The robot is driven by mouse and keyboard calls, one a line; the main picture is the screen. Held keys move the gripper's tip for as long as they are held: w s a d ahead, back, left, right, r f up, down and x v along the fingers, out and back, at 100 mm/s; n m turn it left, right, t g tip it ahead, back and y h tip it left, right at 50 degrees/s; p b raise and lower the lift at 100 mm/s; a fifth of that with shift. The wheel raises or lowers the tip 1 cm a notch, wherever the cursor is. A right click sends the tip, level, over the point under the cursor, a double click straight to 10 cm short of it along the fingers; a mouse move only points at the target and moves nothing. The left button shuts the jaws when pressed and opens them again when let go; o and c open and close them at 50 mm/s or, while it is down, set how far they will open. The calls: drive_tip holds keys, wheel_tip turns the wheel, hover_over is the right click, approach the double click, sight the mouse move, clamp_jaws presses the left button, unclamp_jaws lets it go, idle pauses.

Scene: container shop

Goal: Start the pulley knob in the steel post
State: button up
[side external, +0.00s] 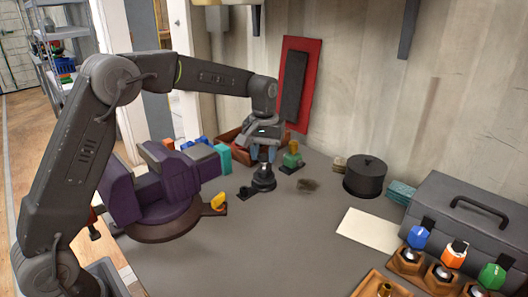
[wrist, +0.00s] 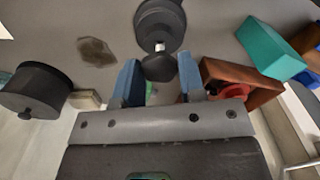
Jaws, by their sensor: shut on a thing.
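My gripper (side external: 262,154) points down over the bench, with blue fingers. In the wrist view its fingers (wrist: 160,84) are closed around a dark knob (wrist: 158,68), the pulley knob. A dark round base (wrist: 162,18) lies just beyond the knob. It also shows under my gripper in the side view (side external: 263,184). A short bright steel piece (wrist: 160,46) shows between knob and base. I cannot tell whether it is the post or the knob's stem, nor whether knob and post touch.
A green-topped piece (side external: 291,158) stands close right of my gripper, and a yellow one (side external: 218,201) at front left. A reddish crate (wrist: 248,92) is near the fingers. A black pot (side external: 365,177) and grey toolbox (side external: 465,210) stand right.

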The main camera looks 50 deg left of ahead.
drive_tip(key=shift+f, duration=1.05)
drive_tip(key=m, duration=0.3)
drive_tip(key=shift+m, duration=0.4)
drive_tip(key=m, duration=0.4)
drive_tip(key=shift+m, duration=0.4)
drive_tip(key=m, duration=0.7)
drive_tip(key=shift+m, duration=0.4)
drive_tip(key=o, duration=1)
drive_tip(key=shift+r, duration=0.1)
drive_tip(key=shift+r, duration=2.9)
